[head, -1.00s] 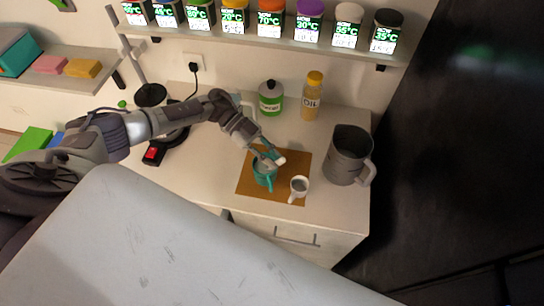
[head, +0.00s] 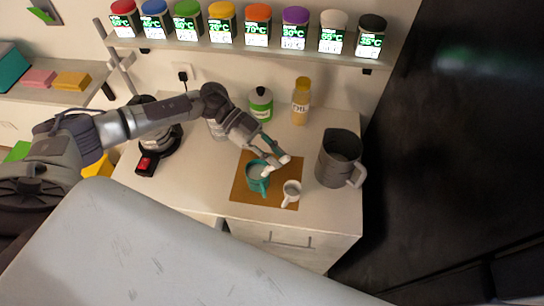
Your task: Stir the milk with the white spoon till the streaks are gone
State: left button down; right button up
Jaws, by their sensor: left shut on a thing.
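A teal mug (head: 256,183) stands upright on a brown mat (head: 240,195). A pale grey-white content shows inside it, but I cannot make out streaks. My left gripper (head: 277,164) is just above and to the right of the mug's rim. It is shut on a small, pale thing, which I take to be the white spoon; the spoon is mostly hidden by the fingers, and I cannot tell whether its end is in the mug. My right gripper is not in view.
A large grey pitcher (head: 338,160) is farther right. A green-labelled bottle (head: 261,104) and a yellow-capped bottle (head: 301,101) stand behind. A shelf (head: 205,45) of labelled jars runs above. A red-switched device (head: 147,163) sits left.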

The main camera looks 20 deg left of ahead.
pick_arm(q)
jog(key=shift+r, duration=0.1)
dwell(0.4)
jog(key=shift+r, duration=2.5)
